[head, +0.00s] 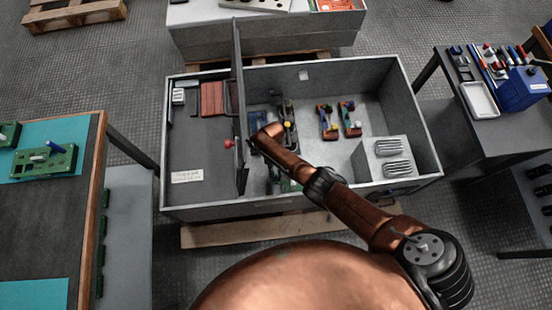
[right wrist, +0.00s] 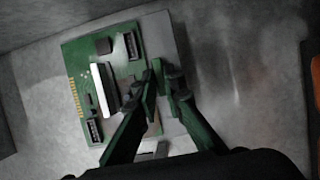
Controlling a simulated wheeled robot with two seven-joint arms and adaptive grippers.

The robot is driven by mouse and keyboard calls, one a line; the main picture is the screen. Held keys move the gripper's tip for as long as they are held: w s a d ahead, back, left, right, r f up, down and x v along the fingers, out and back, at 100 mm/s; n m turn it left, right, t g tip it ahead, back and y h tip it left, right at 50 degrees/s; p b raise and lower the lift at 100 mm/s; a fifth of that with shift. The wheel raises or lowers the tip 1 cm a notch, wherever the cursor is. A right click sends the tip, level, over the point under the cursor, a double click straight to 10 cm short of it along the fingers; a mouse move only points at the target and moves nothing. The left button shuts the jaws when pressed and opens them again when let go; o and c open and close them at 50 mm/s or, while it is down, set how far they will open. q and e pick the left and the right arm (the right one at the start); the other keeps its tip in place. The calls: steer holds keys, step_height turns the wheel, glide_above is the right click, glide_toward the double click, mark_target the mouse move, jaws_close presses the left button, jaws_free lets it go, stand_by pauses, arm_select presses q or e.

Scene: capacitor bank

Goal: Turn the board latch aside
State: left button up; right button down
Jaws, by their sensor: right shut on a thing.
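The green circuit board (right wrist: 85,62) lies on a grey plate in the right wrist view, with a white bar, dark connectors and a gold edge strip. In the head view only a bit of green shows beneath my right arm. My right gripper (right wrist: 163,84) is at the board's right side, with its two dark green fingers close together. It is shut on a small dark part that I take for the board latch; the fingers mostly hide it, so its angle cannot be told. My left gripper is not in view.
The open grey cabinet (head: 420,150) surrounds my right arm. An upright dark partition (head: 239,90) stands close to its left. Coloured fuse-like parts (head: 326,121) and a grey box (head: 365,170) with slots are to the right. Work tables stand on both sides.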

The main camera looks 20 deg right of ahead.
steer(key=c, duration=2)
jaws_free()
steer(key=v, duration=1.2)
steer(key=shift+d, duration=0.1)
